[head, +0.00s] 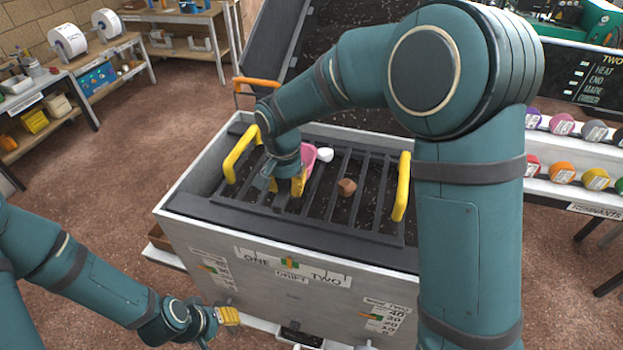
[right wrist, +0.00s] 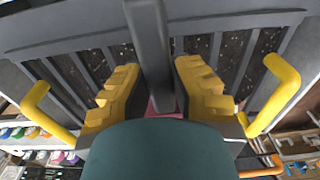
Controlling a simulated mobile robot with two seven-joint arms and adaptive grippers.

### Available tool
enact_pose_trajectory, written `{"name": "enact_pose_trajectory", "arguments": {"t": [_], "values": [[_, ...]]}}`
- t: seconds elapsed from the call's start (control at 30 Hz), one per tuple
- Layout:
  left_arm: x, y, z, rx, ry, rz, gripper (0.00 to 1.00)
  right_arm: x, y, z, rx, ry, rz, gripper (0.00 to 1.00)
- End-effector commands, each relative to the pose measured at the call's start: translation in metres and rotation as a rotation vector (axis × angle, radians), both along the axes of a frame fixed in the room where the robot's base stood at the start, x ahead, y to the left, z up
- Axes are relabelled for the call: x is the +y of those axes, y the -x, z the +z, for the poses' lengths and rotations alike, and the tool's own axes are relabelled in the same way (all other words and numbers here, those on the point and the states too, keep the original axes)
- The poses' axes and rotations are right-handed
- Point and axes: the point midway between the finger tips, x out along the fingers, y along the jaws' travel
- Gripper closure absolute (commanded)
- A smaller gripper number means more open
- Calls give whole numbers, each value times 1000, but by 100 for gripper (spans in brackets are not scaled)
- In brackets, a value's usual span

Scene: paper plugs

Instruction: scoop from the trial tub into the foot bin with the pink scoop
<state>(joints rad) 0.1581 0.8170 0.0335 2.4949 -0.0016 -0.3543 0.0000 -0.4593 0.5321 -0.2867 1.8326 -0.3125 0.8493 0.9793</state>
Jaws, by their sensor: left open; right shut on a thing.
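The pink scoop (head: 309,154) is partly hidden behind my right gripper (head: 287,192) in the head view. My right gripper is shut on it, low over the barred grate of a large grey bin (head: 190,240). In the right wrist view the yellow finger pads stand either side of a dark bar, with a sliver of pink (right wrist: 152,107) at its lower end. Dark speckled material shows under the grate. A white piece (head: 325,154) and a brown lump (head: 347,187) lie on the grate. My left gripper (head: 230,316) is open and empty, outside the bin's front left. I cannot tell tub from foot bin.
Yellow handles (head: 241,153) (head: 404,186) rise at the grate's left and right ends. A raised grey lid (head: 275,50) stands behind. Shelves of coloured rolls (head: 563,123) are at right, a workbench (head: 60,80) at left. The floor at left is clear.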

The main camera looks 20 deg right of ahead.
Motion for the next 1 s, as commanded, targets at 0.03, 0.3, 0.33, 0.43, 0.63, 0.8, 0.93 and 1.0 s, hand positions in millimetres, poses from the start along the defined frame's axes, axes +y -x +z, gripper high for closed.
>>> {"name": "enact_pose_trajectory", "arguments": {"t": [0.03,0.3,0.33,0.43,0.63,0.8,0.93,1.0], "values": [[0,0,0,0,0,0,53,0,0,1,-1,-2,0,100],[0,0,1,0,0,0,53,1,0,22,-3,-3,1,100],[0,0,1,0,0,0,53,1,0,25,-3,-4,1,100],[0,0,0,0,0,0,53,1,0,33,-3,-4,1,100],[0,0,0,0,0,0,53,1,0,40,-1,-3,2,100],[0,0,0,0,0,0,53,1,0,40,-1,-3,1,100],[0,0,0,0,0,0,53,0,0,40,-1,-3,1,100],[0,0,0,0,0,0,53,0,0,40,-1,-4,1,100]]}}
